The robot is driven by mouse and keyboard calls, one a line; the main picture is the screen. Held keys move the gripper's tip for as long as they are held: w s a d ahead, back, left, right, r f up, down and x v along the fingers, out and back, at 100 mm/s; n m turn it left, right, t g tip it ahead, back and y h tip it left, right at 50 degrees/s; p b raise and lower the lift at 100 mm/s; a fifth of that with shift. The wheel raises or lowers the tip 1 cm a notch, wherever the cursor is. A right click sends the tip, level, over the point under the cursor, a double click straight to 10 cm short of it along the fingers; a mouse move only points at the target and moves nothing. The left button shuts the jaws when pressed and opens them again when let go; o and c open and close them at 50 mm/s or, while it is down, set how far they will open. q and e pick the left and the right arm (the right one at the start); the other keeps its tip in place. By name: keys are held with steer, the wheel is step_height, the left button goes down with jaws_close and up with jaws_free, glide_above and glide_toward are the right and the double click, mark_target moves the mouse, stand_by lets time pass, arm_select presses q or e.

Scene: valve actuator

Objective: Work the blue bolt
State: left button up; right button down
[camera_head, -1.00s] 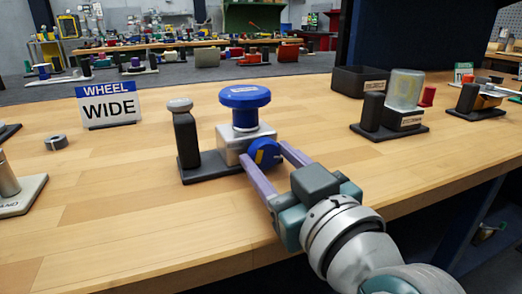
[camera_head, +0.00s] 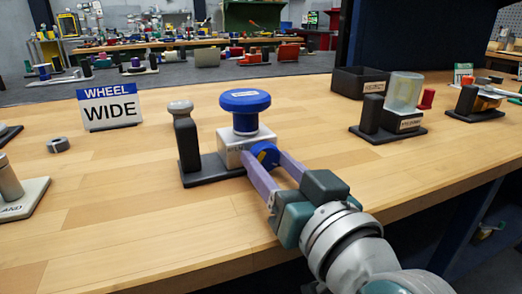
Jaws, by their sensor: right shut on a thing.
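The blue bolt (camera_head: 264,150) is a round blue head with a yellow mark. It sticks out of the front of a pale grey valve block (camera_head: 232,146). A wide blue handwheel (camera_head: 245,101) stands on top of the block. My right gripper (camera_head: 266,157) reaches in from the lower right, with its two purple fingers shut on the blue bolt from both sides. The fingers hide part of the bolt's rim. My left gripper is not in view.
A dark post with a grey knob (camera_head: 185,138) stands left of the block on the same black base (camera_head: 208,172). A "WHEEL WIDE" sign (camera_head: 110,107) stands behind left. A clear-domed unit (camera_head: 404,100) stands to the right.

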steer(key=shift+c, duration=1.2)
jaws_free()
steer(key=p+v, duration=0.2)
steer(key=v, duration=0.8)
